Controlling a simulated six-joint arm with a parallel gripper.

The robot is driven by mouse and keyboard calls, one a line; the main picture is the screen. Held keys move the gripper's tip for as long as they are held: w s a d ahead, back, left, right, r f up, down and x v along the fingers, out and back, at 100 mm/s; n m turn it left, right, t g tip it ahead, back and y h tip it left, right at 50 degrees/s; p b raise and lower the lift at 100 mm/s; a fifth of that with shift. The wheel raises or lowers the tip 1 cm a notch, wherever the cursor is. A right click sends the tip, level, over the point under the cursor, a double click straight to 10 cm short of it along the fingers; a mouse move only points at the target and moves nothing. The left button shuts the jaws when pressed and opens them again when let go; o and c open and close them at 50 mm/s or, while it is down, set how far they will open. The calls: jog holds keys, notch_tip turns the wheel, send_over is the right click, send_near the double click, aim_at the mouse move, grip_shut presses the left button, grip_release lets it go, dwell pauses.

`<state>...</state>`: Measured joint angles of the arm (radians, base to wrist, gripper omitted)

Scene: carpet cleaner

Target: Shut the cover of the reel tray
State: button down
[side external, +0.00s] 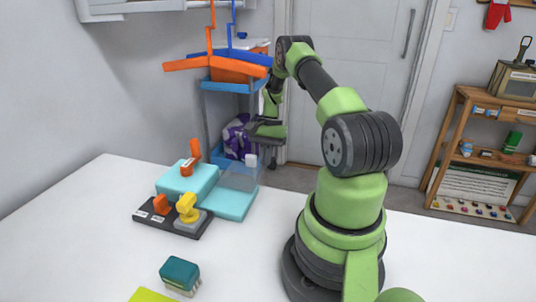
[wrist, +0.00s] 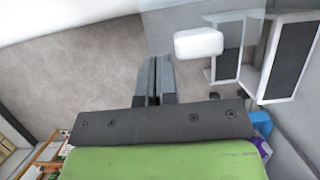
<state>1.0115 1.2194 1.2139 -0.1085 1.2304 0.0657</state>
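A teal tray (side external: 232,204) lies on the white table, left of my arm's base. A see-through cover (side external: 238,178) stands raised at its back, with a white block-shaped handle (side external: 251,161) near its upper right corner. My gripper (side external: 265,134) is above and behind the handle in the side view. In the wrist view my gripper (wrist: 156,76) has its dark fingers together with nothing seen between them. The white handle (wrist: 199,43) is just beyond and right of the fingertips, apart from them. Part of the clear cover (wrist: 226,24) shows around it. The tray's inside is hard to make out.
A raised teal block (side external: 187,180) with an orange part adjoins the tray on the left. A dark base (side external: 173,218) with orange and yellow pieces is in front. A blue trolley (side external: 230,87) stands behind the table.

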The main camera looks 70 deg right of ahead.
jog(key=a, duration=0.7)
jog(key=shift+a, duration=0.2)
jog(key=v, duration=1)
notch_tip(320, 180, up, 9)
jog(key=n+h, duration=0.2)
jog(key=n, duration=0.1)
send_over(256, 179)
jog(key=w+a, duration=0.2)
jog(key=w, duration=0.1)
jog(key=s+a+r+n+t+h, duration=0.1)
jog(key=s+a+r+n+t, duration=0.1)
jog(key=a+r+n, duration=0.45)
jog(key=s+a+r+n+t, duration=0.1)
jog(key=s+a+r+t, duration=0.15)
jog(key=a, duration=0.65)
jog(key=s+a+r+n+t, duration=0.1)
jog(key=s+a+n+t, duration=0.1)
jog(key=s+a, duration=0.3)
jog(key=shift+s+r+n+t+y, duration=0.25)
jog(key=shift+n+t+y, duration=0.1)
jog(key=shift+n, duration=0.4)
